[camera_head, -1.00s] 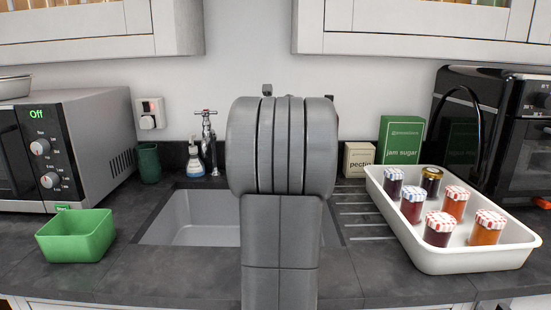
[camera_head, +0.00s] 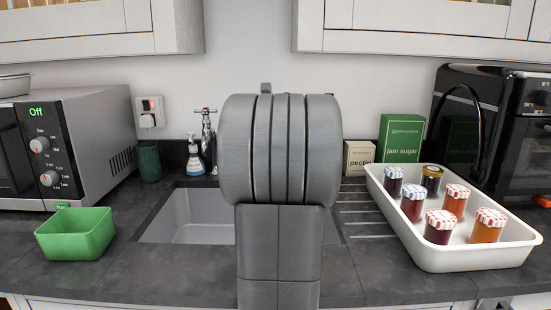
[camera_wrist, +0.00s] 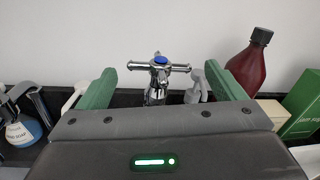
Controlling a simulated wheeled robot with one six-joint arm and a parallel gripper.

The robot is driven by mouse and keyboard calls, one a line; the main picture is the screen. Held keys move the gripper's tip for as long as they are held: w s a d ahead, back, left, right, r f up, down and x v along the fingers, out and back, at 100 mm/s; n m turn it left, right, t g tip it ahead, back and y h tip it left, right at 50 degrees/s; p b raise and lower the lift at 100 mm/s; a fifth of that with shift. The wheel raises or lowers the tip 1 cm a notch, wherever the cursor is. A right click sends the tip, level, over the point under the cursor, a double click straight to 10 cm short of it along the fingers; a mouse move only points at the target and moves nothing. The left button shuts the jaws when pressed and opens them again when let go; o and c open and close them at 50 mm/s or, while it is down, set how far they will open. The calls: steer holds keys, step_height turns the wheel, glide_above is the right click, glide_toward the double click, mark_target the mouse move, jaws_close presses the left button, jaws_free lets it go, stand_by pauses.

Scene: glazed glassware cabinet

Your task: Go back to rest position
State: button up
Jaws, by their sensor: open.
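My arm stands folded in front of the sink in the head view and hides part of the basin and counter; the gripper fingers do not show there. In the wrist view my gripper (camera_wrist: 165,85) is open, its two green fingers wide apart with nothing between them held. The chrome tap (camera_wrist: 158,75) with a blue cap shows between and beyond the fingers. It also shows in the head view (camera_head: 206,135), just left of my arm.
A white tray (camera_head: 440,260) with several jam jars stands on the right, a green open box (camera_head: 75,240) on the left. A microwave (camera_head: 95,140), soap bottle (camera_head: 195,165), jam sugar box (camera_head: 401,140) and black oven (camera_head: 515,130) line the back. Wall cabinets (camera_head: 420,42) hang above.

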steer(key=s+a, duration=0.1)
steer(key=s, duration=0.9)
steer(key=w, duration=0.4)
steer(key=w+d+p, duration=0.1)
steer(key=w, duration=0.4)
steer(key=w+p, duration=0.1)
steer(key=w, duration=0.4)
steer(key=shift+w+d+r, duration=0.1)
steer(key=shift+d+r, duration=0.05)
steer(key=shift+d, duration=0.1)
steer(key=p, duration=0.2)
steer(key=shift+s+r+y+p, duration=0.1)
steer(key=shift+s+y+p, duration=0.1)
steer(key=shift+y+p, duration=0.2)
steer(key=shift+n+p, duration=0.3)
steer(key=shift+p, duration=0.05)
steer(key=n+y+p, duration=0.2)
steer(key=y+p, duration=0.2)
steer(key=p, duration=0.8)
steer(key=n+y+p, duration=0.2)
steer(key=p, duration=0.3)
steer(key=shift+a+g+y+p, duration=0.1)
steer(key=shift+g+y+p, duration=0.2)
steer(key=shift+g, duration=0.1)
steer(key=shift+f+n+y+p, duration=0.3)
steer(key=shift+y+p, duration=0.1)
steer(key=shift+p, duration=0.25)
steer(key=shift+r, duration=0.15)
